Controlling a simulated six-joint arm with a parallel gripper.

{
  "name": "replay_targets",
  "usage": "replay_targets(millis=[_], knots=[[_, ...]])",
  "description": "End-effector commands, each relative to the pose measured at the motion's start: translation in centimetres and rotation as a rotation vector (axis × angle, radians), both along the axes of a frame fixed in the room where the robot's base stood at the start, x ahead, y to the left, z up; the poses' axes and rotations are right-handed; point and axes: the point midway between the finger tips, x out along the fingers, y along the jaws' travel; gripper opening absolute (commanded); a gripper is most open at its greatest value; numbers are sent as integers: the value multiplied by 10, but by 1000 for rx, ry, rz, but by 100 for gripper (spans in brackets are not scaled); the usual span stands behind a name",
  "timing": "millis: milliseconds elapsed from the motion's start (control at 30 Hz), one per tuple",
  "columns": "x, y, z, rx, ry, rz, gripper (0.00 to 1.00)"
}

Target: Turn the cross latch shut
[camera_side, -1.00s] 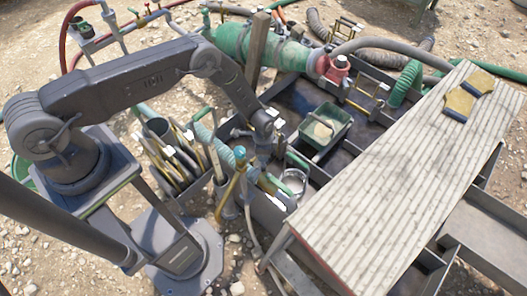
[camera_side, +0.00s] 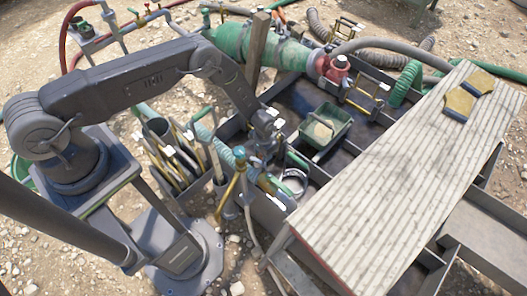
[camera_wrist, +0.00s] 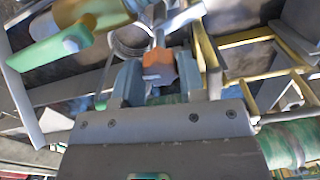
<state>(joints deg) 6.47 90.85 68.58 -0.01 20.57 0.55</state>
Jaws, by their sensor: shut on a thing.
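My gripper (camera_wrist: 158,78) shows at the middle of the wrist view, its two grey fingers closed in on a small orange piece with a grey metal part, which I take to be the cross latch (camera_wrist: 158,62). The fingers stand on either side of the orange piece. In the side view my gripper (camera_side: 262,158) points down over the near left part of the tank. The latch cannot be made out there, and its turn angle is not clear.
A green box (camera_side: 325,127) sits in the tank right of my gripper. A round metal ring (camera_side: 294,182) lies close by. Upright tools and pipes (camera_side: 170,160) crowd the left. A plank board (camera_side: 400,170) with yellow-brown gloves (camera_side: 460,103) covers the right.

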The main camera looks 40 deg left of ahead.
Motion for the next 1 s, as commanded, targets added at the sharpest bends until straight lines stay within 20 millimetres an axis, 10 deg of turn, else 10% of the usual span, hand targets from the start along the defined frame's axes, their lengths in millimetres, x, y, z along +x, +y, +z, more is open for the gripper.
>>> replay_targets(millis=[833,867,1000], knots=[[0,0,0,0,-1,141,14],[0,0,0,0,-1,141,39],[0,0,0,0,-1,140,53]])
